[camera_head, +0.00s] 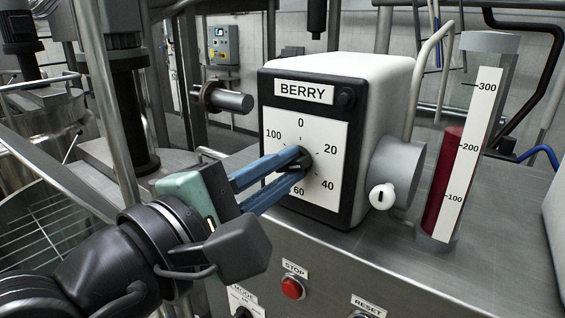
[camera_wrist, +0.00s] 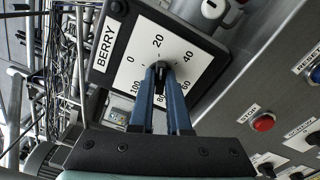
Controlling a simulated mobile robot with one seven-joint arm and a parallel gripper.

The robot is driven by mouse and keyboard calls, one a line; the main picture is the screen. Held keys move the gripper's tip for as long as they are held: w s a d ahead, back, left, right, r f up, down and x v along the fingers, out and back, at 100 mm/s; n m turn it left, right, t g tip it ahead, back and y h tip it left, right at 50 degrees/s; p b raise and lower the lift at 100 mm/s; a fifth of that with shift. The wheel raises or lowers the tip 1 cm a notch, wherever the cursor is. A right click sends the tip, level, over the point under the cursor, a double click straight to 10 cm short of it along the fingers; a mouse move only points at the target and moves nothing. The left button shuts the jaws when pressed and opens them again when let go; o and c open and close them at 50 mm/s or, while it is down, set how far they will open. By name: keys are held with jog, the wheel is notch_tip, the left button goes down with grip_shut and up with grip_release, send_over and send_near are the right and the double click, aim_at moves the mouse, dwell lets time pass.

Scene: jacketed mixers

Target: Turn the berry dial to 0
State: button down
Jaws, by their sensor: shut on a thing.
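The berry dial's knob (camera_head: 305,160) is a small black knob at the middle of a white scale plate (camera_head: 335,135) on the front of a box labelled BERRY (camera_head: 303,92). The plate reads 0 at the top, then 20, 40, 60 clockwise, with 100 at upper left; 80 is hidden behind my fingers in the head view. My gripper (camera_head: 302,158) reaches in from the left, its blue fingers shut on the knob. The wrist view also shows the knob (camera_wrist: 160,70) between the fingertips. I cannot tell which number the knob points at.
A clear gauge tube (camera_head: 487,80) holds red liquid (camera_head: 447,170) to a little above 200. A grey cylinder with a white knob (camera_head: 381,197) juts from the box's right side. A red STOP button (camera_head: 292,288) and RESET label (camera_head: 368,306) sit below. Steel pipes crowd the left.

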jog(key=n, duration=0.7)
jog(key=shift+r, duration=0.15)
jog(key=n, duration=0.6)
jog(key=shift+n, duration=0.4)
jog(key=c, duration=0.9)
grip_release()
jog(key=shift+w, duration=0.1)
jog(key=b+v, duration=0.3)
jog(key=v, duration=1)
jog(key=shift+b, duration=0.4)
